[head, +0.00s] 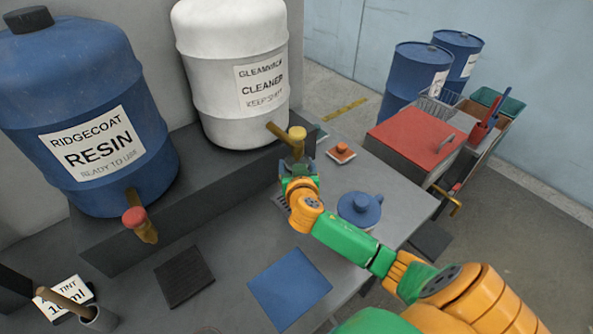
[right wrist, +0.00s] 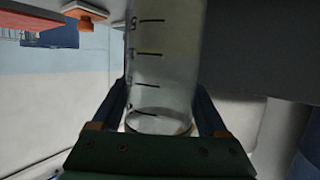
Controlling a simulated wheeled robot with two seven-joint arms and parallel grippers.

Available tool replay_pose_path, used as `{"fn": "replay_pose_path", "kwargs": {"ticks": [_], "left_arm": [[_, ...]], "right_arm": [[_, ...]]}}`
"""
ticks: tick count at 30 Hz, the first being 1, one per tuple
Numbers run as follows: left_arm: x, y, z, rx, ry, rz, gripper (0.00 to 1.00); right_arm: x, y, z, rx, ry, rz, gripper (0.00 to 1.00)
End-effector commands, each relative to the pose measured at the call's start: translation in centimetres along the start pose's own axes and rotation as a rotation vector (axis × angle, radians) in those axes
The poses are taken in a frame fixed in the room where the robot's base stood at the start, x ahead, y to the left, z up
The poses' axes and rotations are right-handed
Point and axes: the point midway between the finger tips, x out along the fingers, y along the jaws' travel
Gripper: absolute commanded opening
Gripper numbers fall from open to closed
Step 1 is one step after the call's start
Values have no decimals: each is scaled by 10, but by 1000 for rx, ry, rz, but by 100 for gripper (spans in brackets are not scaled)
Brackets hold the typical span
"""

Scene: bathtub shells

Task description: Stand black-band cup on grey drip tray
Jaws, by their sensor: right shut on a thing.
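My right gripper (head: 298,168) is below the tap of the white cleaner drum. In the right wrist view it is shut on a clear cup (right wrist: 162,65) with dark measuring marks, its fingers on either side. No black band can be made out on the visible part of the cup. In the head view the cup is largely hidden by the gripper. A slatted grey tray (head: 281,202) shows partly beside the gripper, mostly covered by it. My left gripper is not in view.
The white drum (head: 232,75) and blue resin drum (head: 85,110) stand on a raised ledge, with taps (head: 287,135) and (head: 140,222) jutting out. A blue mat (head: 289,288), a blue lidded pot (head: 360,208) and an orange block (head: 341,152) are on the bench.

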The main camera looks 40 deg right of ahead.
Motion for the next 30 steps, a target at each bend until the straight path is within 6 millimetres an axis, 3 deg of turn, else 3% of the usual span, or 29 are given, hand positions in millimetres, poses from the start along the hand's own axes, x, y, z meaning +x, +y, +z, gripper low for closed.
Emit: {"fn": "replay_pose_path", "kwargs": {"ticks": [6,17,18,19,20,30], "left_arm": [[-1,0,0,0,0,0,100],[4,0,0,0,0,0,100],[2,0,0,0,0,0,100],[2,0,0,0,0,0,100],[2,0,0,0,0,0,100],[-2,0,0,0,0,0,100]], "right_arm": [[14,1,31,-3,-3,2,14],[16,0,37,-1,-2,1,14],[15,0,36,-1,-2,1,87],[15,0,36,-2,-2,1,96],[15,0,36,-2,-2,1,100],[7,0,33,-2,-3,-2,100]]}}
